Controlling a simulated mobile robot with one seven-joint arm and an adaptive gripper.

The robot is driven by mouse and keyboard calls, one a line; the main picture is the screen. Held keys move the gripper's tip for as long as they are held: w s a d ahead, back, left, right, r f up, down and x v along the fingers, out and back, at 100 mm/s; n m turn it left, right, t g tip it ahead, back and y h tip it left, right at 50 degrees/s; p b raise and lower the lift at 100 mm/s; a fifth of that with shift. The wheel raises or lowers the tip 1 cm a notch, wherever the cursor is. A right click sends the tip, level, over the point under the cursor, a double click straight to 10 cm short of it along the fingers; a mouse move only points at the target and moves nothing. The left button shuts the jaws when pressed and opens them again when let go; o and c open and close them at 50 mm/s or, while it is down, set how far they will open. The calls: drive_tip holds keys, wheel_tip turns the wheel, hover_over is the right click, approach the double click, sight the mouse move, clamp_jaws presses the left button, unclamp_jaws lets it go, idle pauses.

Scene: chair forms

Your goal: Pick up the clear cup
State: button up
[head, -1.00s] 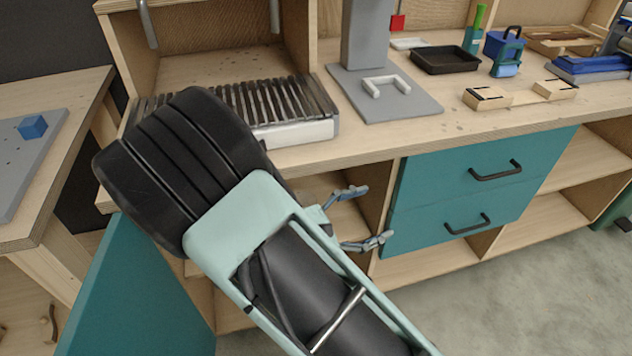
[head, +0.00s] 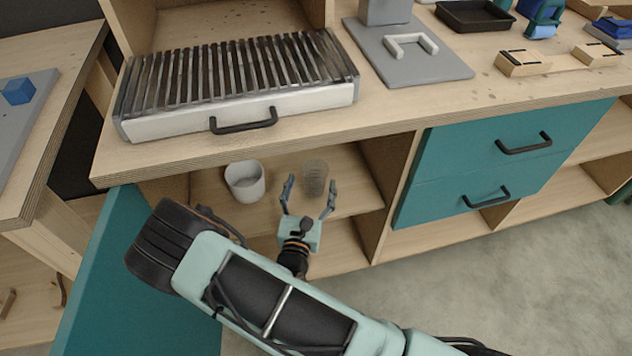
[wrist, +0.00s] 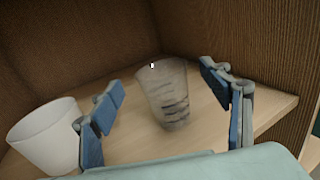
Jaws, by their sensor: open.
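The clear cup (head: 315,178) stands upright on the shelf inside the open cabinet under the bench. It also shows in the wrist view (wrist: 165,95), see-through with dark streaks, between and beyond my fingers. My gripper (head: 309,200) is open and empty, just in front of the clear cup, with its fingers pointing into the cabinet. In the wrist view my gripper (wrist: 165,112) has blue-padded fingers to the left and right of the cup, apart from it.
A white cup (head: 245,181) stands left of the clear cup on the same shelf (head: 350,195); it is close to my left finger in the wrist view (wrist: 45,138). The cabinet's right wall (head: 388,165) and the benchtop edge (head: 300,142) bound the opening. A teal door (head: 130,270) hangs open at left.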

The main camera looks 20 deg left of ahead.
sight(317, 161)
drive_tip(key=w, duration=0.1)
drive_tip(key=w+b, duration=0.1)
drive_tip(key=w, duration=0.3)
drive_tip(key=shift+w+a+f+b, duration=0.2)
drive_tip(key=shift+a+f+b, duration=0.15)
drive_tip(key=shift+b, duration=0.05)
drive_tip(key=shift+w+r, duration=0.1)
drive_tip(key=shift+w, duration=0.25)
drive_tip(key=c, duration=0.9)
